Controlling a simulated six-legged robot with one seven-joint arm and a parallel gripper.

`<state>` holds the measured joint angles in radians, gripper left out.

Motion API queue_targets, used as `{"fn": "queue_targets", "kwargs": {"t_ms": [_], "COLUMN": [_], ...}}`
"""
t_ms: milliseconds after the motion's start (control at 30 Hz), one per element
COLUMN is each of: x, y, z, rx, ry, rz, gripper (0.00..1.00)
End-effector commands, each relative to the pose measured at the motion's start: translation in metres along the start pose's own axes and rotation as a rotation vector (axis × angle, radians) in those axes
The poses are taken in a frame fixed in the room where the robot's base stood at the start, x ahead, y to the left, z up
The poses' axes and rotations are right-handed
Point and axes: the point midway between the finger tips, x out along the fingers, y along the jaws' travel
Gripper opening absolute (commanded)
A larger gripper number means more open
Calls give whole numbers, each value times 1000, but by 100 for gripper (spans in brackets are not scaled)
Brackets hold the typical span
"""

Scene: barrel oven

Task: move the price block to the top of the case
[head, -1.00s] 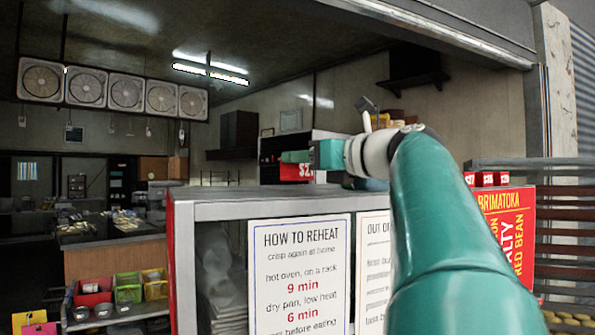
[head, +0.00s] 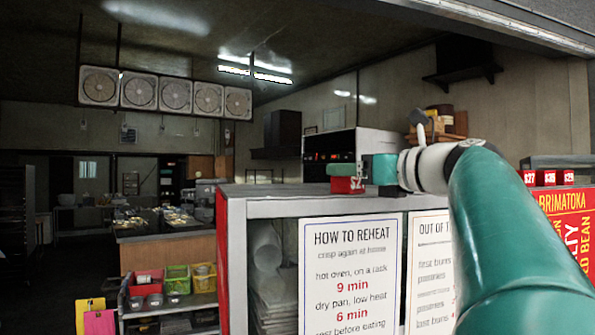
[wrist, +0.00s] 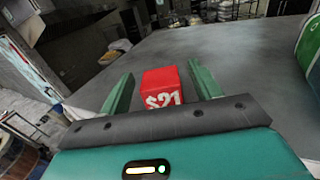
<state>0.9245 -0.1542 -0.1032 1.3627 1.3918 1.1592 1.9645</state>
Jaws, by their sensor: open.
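The price block (head: 347,185) is red with a white "$21". It stands on the grey top of the case (head: 285,208), near its front side in the head view. In the wrist view the block (wrist: 161,82) sits between the two green fingers of my gripper (wrist: 160,70), with a gap on each side. The grey case top (wrist: 245,60) spreads around it. My gripper (head: 358,170) is open around the block, low over the case top. The block's far side is hidden.
Reheating notices (head: 350,270) hang on the case front. More red price blocks (head: 550,178) stand at right above a red and yellow sign (head: 572,220). A green and white object (wrist: 309,45) is at the right in the wrist view. The case top beside the block is clear.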

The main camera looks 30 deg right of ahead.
Motion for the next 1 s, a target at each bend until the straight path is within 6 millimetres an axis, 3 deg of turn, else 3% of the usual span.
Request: {"fn": "queue_targets", "kwargs": {"t_ms": [167,600,800,1000], "x": [-17,-105,-119,-120], "y": [0,0,0,0], "z": [2,2,2,2], "rx": [-1,-1,0,0], "ry": [-1,-1,0,0], "rz": [-2,-1,1,1], "gripper": [63,63,63,63]}}
